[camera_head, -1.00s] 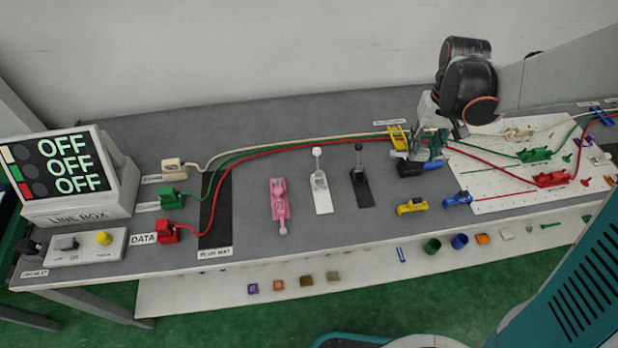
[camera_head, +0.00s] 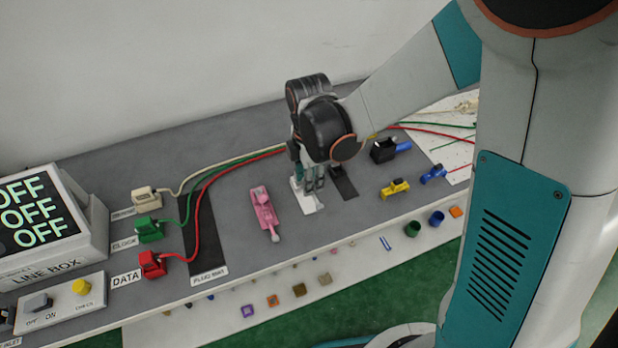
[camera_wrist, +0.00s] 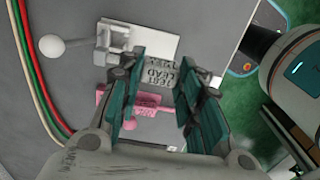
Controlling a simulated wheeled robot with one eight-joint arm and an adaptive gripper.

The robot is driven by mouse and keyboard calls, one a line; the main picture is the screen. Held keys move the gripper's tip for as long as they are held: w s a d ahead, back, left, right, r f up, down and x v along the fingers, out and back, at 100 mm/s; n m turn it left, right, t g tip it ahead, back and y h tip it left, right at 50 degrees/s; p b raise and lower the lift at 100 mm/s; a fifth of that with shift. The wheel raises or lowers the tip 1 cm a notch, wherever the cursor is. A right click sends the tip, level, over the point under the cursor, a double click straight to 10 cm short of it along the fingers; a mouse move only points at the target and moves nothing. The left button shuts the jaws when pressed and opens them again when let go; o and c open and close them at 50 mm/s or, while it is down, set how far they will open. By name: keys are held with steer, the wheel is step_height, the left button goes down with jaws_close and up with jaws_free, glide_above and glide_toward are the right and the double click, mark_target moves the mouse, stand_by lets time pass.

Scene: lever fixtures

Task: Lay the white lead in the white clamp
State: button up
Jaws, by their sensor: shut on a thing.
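My gripper (camera_head: 313,185) is over the white clamp (camera_head: 305,203), a flat white base with a lever, and hides much of it. In the wrist view the clamp's white plate (camera_wrist: 155,40) lies beyond the fingers, and a white ball knob (camera_wrist: 52,46) stands at the left. The lead is apart from the knob. Whether it touches the clamp cannot be told.
A pink clamp (camera_head: 264,212) lies to the left and a black one (camera_head: 343,183) just right. White, green and red cables (camera_head: 225,165) run behind. The line box (camera_head: 55,240) reads OFF.

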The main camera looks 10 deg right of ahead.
steer(key=shift+f, duration=0.1)
stand_by(0.3)
steer(key=shift+f+b, duration=1.35)
steer(key=shift+f, duration=0.1)
steer(key=shift+f+b, duration=1.45)
steer(key=shift+f, duration=0.1)
stand_by(0.5)
steer(key=shift+f+b, duration=0.3)
steer(key=shift+f, duration=0.05)
steer(key=shift+f, duration=0.15)
steer(key=o, duration=1)
steer(key=o, duration=0.5)
